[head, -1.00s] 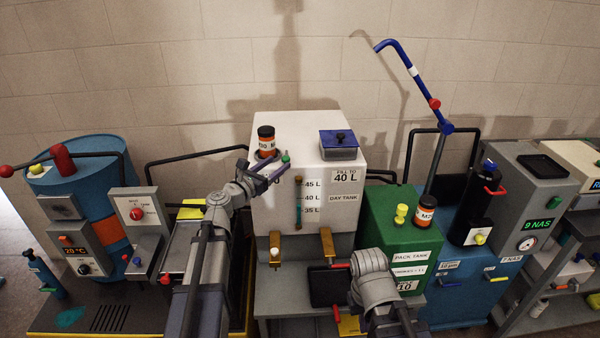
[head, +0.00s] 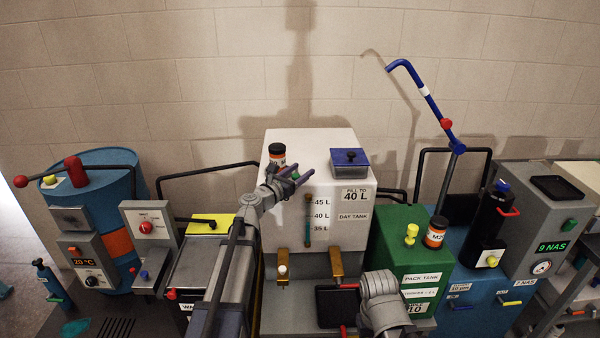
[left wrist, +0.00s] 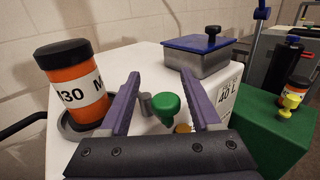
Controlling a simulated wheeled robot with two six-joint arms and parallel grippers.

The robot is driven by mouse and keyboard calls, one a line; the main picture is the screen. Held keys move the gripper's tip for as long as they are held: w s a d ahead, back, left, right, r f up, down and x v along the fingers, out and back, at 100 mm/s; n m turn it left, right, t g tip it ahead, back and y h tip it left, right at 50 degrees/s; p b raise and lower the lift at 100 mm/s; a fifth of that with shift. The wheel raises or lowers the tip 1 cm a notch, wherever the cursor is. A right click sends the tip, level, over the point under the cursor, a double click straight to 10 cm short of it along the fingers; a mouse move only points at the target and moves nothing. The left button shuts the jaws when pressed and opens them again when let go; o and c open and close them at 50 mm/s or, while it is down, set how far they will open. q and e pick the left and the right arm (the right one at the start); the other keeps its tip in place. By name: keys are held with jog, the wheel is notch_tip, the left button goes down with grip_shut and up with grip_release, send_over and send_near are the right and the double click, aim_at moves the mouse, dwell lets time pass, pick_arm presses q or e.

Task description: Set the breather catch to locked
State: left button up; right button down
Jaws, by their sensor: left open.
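A green knob (left wrist: 167,108) on a short grey stem, which I take to be the breather catch, is on top of the white day tank (head: 338,226). My left gripper (head: 301,175) is open over the tank's front top edge. In the left wrist view its two purple fingers (left wrist: 160,76) lie either side of the green knob, with gaps. Whether the catch is locked I cannot tell. My right gripper is not visible; only my right wrist shows.
A blue-lidded box (head: 350,163) stands on the tank top to the right. Two brass taps and a dark tray (head: 337,306) are below the day tank.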

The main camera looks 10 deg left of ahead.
pick_arm(q)
grip_shut()
dwell(0.5)
jog(key=shift+y, duration=0.3)
jog(key=n+y, duration=0.2)
jog(key=y, duration=0.1)
jog(key=w+n+y, duration=0.1)
jog(key=n+y, duration=0.1)
jog(key=y, duration=0.1)
jog(key=d+n+y, duration=0.1)
jog(key=n+y, duration=0.1)
jog(key=y, duration=0.1)
jog(key=shift+w+t, duration=0.15)
jog(key=shift+t, duration=0.25)
jog(key=n+y, duration=0.1)
jog(key=y, duration=0.1)
jog(key=n+g+y, duration=0.1)
jog(key=n+y, duration=0.1)
jog(key=y, duration=0.1)
jog(key=shift+w+n+g, duration=0.3)
jog(key=shift+w, duration=0.1)
jog(key=shift+w+n+g+y, duration=0.15)
jog(key=shift+n+g+y, duration=0.85)
jog(key=shift+y, duration=0.4)
jog(key=shift+a, duration=0.1)
